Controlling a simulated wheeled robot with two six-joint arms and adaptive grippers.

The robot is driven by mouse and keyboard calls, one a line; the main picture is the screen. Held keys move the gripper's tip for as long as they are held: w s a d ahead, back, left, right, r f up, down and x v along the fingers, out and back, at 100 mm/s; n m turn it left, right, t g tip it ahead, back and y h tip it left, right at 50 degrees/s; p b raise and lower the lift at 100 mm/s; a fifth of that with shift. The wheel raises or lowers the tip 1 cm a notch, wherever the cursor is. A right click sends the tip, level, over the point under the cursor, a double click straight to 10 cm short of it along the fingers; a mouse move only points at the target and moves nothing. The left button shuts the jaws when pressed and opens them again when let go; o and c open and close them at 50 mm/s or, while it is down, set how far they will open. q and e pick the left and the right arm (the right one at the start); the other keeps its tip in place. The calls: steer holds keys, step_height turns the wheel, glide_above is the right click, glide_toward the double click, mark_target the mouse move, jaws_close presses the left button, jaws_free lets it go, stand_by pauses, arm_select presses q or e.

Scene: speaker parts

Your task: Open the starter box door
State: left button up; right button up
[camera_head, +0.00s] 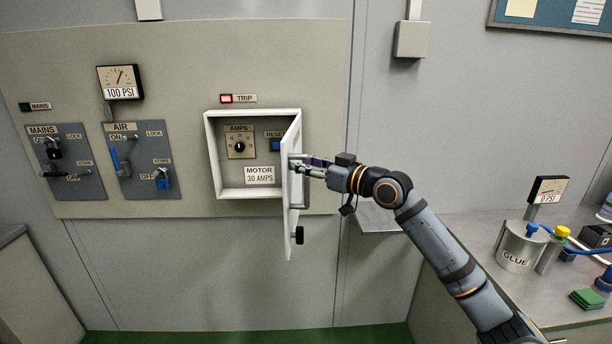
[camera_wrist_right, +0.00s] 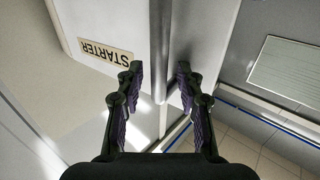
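The starter box (camera_head: 212,150) is a white box on the wall panel. Its door (camera_head: 291,205) stands swung out on the right side, so the inside shows. Inside are an amps dial (camera_head: 239,146), a blue reset button (camera_head: 275,144) and a "MOTOR 30 AMPS" label. My right gripper (camera_head: 300,166) is at the outer face of the door. In the right wrist view, the grey bar handle (camera_wrist_right: 160,45) lies between its two fingers, with a small gap on each side. The "STARTER" label (camera_wrist_right: 105,53) is upside down there. My left gripper is not in view.
A black knob (camera_head: 299,235) sticks out low on the door. Mains (camera_head: 68,160) and air (camera_head: 140,160) switch plates are on the left. A bench (camera_head: 480,232) with a glue pot (camera_head: 522,246) stands at the right. Space in front of the panel is clear.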

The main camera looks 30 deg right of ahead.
steer(key=r, duration=0.4)
steer(key=w+r, duration=0.1)
steer(key=r, duration=0.2)
steer(key=f+g, duration=0.1)
steer(key=f, duration=0.2)
steer(key=f+g, duration=0.1)
steer(key=f, duration=0.1)
steer(key=shift+s+a+f+g+h, duration=0.1)
steer(key=shift+s+f+g+h, duration=0.2)
steer(key=shift+h, duration=0.1)
steer(key=shift+s+d+b, duration=0.3)
steer(key=shift+s+b, duration=0.05)
steer(key=shift+s, duration=0.1)
steer(key=s+d+b, duration=0.4)
steer(key=d+b, duration=0.4)
steer(key=d, duration=0.2)
steer(key=shift+s+d+b, duration=0.25)
steer(key=shift+b, duration=0.05)
steer(key=shift+f, duration=0.15)
